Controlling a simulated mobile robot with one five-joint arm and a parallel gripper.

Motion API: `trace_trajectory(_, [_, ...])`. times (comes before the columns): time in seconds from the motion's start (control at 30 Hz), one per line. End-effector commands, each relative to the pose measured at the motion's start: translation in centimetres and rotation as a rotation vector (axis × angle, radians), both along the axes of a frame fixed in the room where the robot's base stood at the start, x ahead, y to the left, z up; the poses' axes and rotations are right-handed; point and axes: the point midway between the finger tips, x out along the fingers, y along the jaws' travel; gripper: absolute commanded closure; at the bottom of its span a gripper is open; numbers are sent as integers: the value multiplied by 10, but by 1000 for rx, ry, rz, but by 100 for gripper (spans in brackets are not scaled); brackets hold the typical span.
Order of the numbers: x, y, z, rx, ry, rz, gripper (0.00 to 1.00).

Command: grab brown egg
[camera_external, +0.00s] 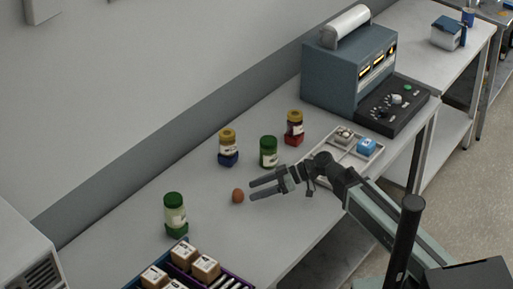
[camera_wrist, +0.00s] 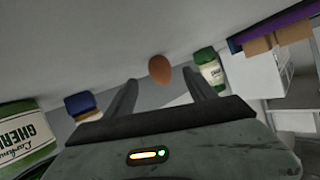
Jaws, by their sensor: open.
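The brown egg (camera_external: 238,196) lies on the grey bench (camera_external: 290,225) near its middle. My gripper (camera_external: 251,191) is open and empty, pointing left, with its fingertips just to the right of the egg. In the wrist view the egg (camera_wrist: 160,69) shows between and beyond the tips of my two fingers (camera_wrist: 160,85). The egg appears apart from both fingers, though the exact gap is hard to tell.
Several jars stand nearby: a green-lidded jar (camera_external: 175,214), a yellow-lidded one (camera_external: 228,147), another green one (camera_external: 269,152) and a red one (camera_external: 294,127). A purple crate (camera_external: 187,244) holds boxes. A white divided tray (camera_external: 331,153) and a blue machine (camera_external: 340,75) stand behind.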

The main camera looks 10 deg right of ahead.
Motion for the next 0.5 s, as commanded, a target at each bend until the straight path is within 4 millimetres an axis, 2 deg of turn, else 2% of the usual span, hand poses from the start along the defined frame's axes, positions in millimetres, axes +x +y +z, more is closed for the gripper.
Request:
trace_trajectory(0.17, [1,7,-4,1,0,-1,35])
trace_trajectory(0.4, [2,44,-21,-1,0,0,35])
trace_trajectory(0.5, [2,51,-22,-1,0,-3,35])
